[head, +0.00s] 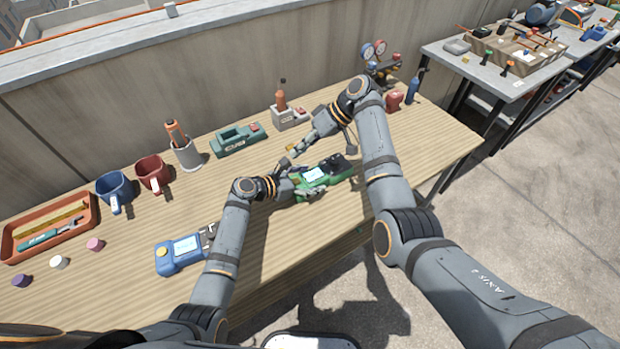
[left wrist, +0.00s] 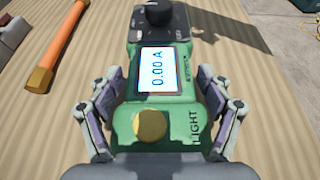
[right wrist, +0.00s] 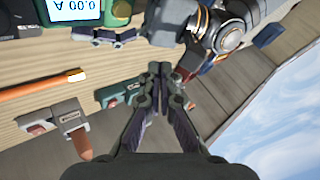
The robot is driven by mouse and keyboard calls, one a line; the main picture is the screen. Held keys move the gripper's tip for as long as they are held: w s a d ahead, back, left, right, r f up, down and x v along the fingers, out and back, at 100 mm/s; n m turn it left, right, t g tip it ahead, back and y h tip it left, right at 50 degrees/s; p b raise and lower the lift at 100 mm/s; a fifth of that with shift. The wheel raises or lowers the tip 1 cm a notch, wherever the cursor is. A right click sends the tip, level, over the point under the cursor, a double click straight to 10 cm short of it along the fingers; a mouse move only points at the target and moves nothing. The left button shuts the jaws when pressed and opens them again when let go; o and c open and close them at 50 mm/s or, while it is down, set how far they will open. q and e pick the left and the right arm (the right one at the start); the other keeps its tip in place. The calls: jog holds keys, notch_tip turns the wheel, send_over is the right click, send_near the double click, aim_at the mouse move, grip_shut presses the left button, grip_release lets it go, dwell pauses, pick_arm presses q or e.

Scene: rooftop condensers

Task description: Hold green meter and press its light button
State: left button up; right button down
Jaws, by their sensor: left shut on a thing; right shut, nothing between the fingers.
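The green meter (head: 310,176) lies near the middle of the wooden table. My left gripper (head: 294,187) is shut on it, with a finger on each side of its near end in the left wrist view (left wrist: 166,120). That view shows the meter's pale screen (left wrist: 164,70) reading 0.00 A, a round yellow button (left wrist: 151,125) and the word LIGHT beside it. My right gripper (head: 296,150) is shut and empty, behind the meter and apart from it. In the right wrist view, its closed fingertips (right wrist: 160,70) are in the middle and the meter (right wrist: 85,30) is at the upper left.
A blue meter (head: 180,254) lies to the left. Behind are a green charger-like holder (head: 238,140), a grey stand (head: 290,117), mugs (head: 114,190) and a cup holding an orange tool (head: 187,154). An orange rod (left wrist: 55,45) lies beside the green meter. An orange tray (head: 50,225) stands far left.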

aim_at(301, 179)
jog(key=shift+n, duration=0.8)
jog(key=shift+s+f, duration=0.15)
jog(key=shift+f, duration=4.15)
